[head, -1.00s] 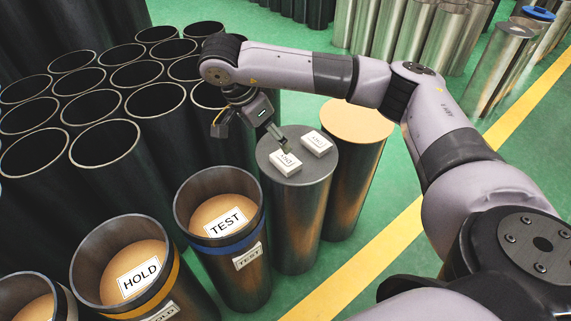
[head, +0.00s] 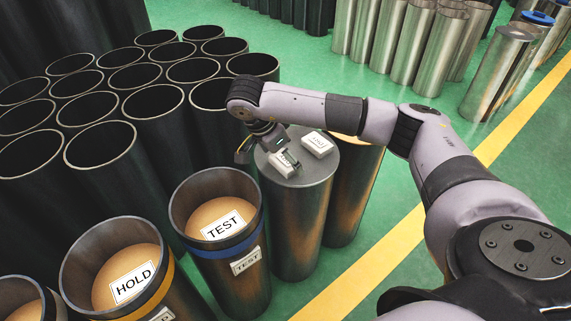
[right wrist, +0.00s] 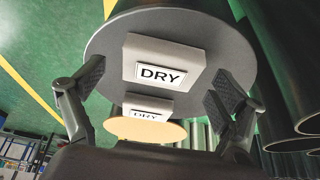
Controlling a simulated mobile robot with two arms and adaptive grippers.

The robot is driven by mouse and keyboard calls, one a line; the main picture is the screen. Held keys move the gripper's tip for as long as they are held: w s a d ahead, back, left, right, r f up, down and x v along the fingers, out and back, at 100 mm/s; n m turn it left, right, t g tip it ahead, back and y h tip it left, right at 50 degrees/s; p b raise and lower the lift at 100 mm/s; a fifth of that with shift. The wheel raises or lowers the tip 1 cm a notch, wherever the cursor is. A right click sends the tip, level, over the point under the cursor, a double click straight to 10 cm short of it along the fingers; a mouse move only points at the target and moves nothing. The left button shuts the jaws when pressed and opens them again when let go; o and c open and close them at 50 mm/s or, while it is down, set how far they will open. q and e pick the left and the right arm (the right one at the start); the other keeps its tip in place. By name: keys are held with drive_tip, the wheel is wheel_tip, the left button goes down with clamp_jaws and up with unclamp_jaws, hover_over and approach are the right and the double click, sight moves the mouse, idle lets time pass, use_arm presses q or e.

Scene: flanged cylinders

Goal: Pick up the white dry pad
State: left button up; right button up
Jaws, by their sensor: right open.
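Two white pads with black-edged "DRY" labels lie on the grey round top of a dark metal cylinder (head: 297,215). The nearer pad (head: 279,166) is partly covered by my right gripper (head: 284,153) in the head view; the other pad (head: 318,144) lies to its right and farther back. In the right wrist view the larger pad (right wrist: 165,62) sits between the spread fingers of my right gripper (right wrist: 157,90), with a gap on each side. The second pad (right wrist: 148,106) shows below it there, partly cut off. The right gripper is open and empty. My left gripper is not in view.
A cylinder with an orange top (head: 355,195) stands close to the right, partly behind my arm. The open "TEST" cylinder (head: 232,275) and "HOLD" cylinder (head: 75,275) stand front left. Dark open cylinders (head: 105,155) crowd behind.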

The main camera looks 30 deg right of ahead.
drive_tip(key=shift+f, duration=0.2)
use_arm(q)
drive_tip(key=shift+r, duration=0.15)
use_arm(e)
drive_tip(key=shift+c, duration=0.5)
drive_tip(key=c, duration=1)
drive_tip(key=shift+r, duration=0.1)
drive_tip(key=shift+r, duration=0.5)
wheel_tip(320, 180, up, 9)
drive_tip(key=p, duration=0.3)
wheel_tip(320, 180, up, 9)
drive_tip(key=p, duration=0.3)
hover_over(284, 161)
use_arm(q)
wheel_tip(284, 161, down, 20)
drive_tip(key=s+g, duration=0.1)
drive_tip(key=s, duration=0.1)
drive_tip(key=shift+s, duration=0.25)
use_arm(e)
drive_tip(key=shift+r, duration=0.45)
